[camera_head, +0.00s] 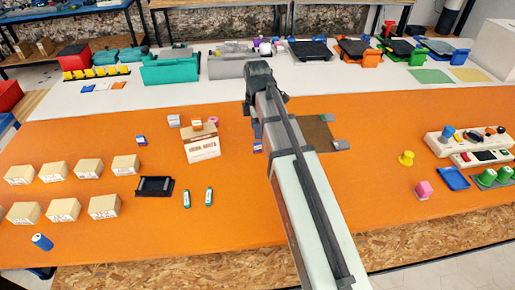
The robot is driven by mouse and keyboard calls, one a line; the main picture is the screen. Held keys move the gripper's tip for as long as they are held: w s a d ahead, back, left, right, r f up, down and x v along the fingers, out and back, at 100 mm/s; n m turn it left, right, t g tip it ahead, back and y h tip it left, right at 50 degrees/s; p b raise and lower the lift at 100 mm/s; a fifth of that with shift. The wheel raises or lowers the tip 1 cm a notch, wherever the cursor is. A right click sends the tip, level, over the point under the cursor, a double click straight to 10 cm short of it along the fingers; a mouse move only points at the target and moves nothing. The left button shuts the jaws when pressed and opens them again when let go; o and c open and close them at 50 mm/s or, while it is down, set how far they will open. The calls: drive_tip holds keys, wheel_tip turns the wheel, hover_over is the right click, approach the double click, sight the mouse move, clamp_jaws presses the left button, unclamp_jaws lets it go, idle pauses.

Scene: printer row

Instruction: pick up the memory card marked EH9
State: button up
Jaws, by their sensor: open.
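Several small card-like pieces lie on the orange table. One blue and white piece (141,141) lies at the left. Another blue piece (257,147) shows just left of my arm, partly covered by it. A grey piece (341,145) lies right of my arm. Their markings are too small to read, so I cannot tell which is EH9. My gripper (256,130) is mostly hidden behind my own arm; only a dark part shows, close to the blue piece beside the arm. It is open, and I see nothing held.
Beige boxes (89,169), a black tray (154,187) and two green-white batteries (198,198) are at the left. A white-fronted box (202,147) stands left of my arm. A dark brown mat (317,133) lies right of it. Control panels (470,142) stand far right.

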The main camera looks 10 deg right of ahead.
sight(257, 143)
wheel_tip(257, 143, down, 3)
drive_tip(key=shift+f, duration=0.2)
drive_tip(key=shift+w+d+f, duration=0.1)
drive_tip(key=shift+w+f, duration=0.1)
drive_tip(key=shift+f, duration=1.15)
drive_tip(key=shift+w+d+f, duration=0.1)
drive_tip(key=shift+w+f, duration=0.05)
drive_tip(key=shift+f, duration=1.2)
drive_tip(key=shift+c, duration=0.4)
clamp_jaws()
